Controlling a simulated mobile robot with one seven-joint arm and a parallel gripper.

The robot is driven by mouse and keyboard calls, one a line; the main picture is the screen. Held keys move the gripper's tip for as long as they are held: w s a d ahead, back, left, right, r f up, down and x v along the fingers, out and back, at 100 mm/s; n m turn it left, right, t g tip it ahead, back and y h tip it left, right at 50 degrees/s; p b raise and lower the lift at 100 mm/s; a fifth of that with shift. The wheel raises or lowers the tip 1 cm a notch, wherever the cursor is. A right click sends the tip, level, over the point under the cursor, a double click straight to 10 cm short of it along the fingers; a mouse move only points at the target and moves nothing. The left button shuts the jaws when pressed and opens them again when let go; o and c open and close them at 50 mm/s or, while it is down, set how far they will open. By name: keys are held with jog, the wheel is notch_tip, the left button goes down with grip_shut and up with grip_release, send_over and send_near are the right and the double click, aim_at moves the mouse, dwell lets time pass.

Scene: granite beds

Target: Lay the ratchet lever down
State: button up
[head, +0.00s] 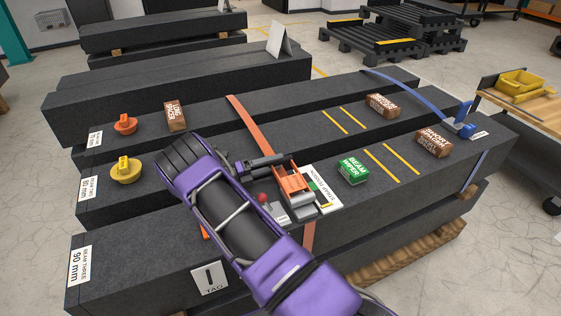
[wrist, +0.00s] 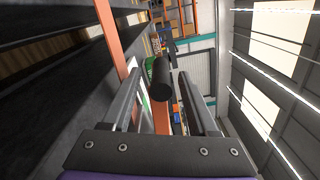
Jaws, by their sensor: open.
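The ratchet (head: 296,203), with orange side plates and a grey base, sits on an orange strap (head: 252,122) over the dark granite beams. Its lever (head: 293,181) stands raised, its upper end partly hidden by my gripper (head: 270,161). In the wrist view my gripper (wrist: 160,72) is open, with its two fingers apart on either side of a black cylindrical grip (wrist: 161,80), apparently the lever's handle. Gaps show between the grip and both fingers. My purple arm hides part of the beams below the ratchet.
A green beam wiper box (head: 353,168) stands right of the ratchet. Brown blocks (head: 382,105), an orange knob (head: 125,124) and a yellow knob (head: 126,170) stand on the beams. A small red ball (head: 263,198) is beside my arm. A blue strap (head: 415,92) crosses the right end.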

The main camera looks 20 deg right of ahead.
jog(key=a, duration=1.4)
jog(key=shift+s+a, duration=0.25)
jog(key=shift+a, duration=0.05)
